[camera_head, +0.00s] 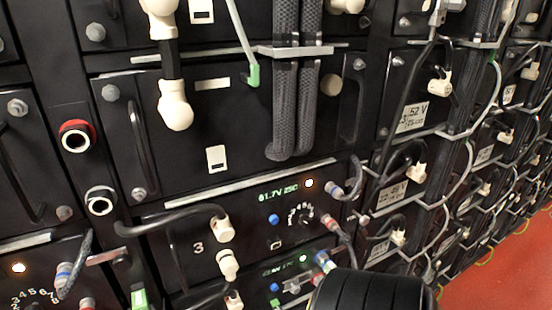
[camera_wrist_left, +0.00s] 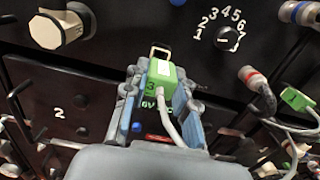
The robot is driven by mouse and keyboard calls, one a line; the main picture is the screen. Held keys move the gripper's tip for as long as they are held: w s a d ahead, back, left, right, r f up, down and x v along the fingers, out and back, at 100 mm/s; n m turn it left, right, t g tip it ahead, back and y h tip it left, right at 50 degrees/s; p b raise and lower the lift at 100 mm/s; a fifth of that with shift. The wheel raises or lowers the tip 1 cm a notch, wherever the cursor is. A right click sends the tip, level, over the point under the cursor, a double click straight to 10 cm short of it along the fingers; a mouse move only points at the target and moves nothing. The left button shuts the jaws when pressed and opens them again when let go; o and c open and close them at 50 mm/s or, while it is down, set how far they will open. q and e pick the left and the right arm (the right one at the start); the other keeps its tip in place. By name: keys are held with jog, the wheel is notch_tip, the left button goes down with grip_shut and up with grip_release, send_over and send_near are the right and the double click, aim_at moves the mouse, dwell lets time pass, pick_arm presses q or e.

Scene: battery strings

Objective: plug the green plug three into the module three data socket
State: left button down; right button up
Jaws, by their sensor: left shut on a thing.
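My left gripper (camera_wrist_left: 160,105) shows in the left wrist view, its blue-grey fingers shut on the green plug three (camera_wrist_left: 161,75). The plug carries a dark "3", its bare metal tip points up in the picture, and a white cable trails from its back. In the head view, a module face marked "3" (camera_head: 198,249) is at lower middle, with a small rectangular socket outline (camera_head: 276,245) under its blue button. I cannot tell whether that is the data socket. The left gripper is not recognizable in the head view. My right gripper is in neither view.
Another green plug (camera_head: 254,75) hangs on a white cable in the head view, and one lies at right in the wrist view (camera_wrist_left: 297,99). Thick cables (camera_head: 297,100), white connectors (camera_head: 225,230) and black handles (camera_head: 141,145) stick out from the rack. A black rounded part hides the bottom.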

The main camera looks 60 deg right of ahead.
pick_arm(q)
jog(key=shift+v, duration=1.85)
jog(key=shift+r, duration=0.1)
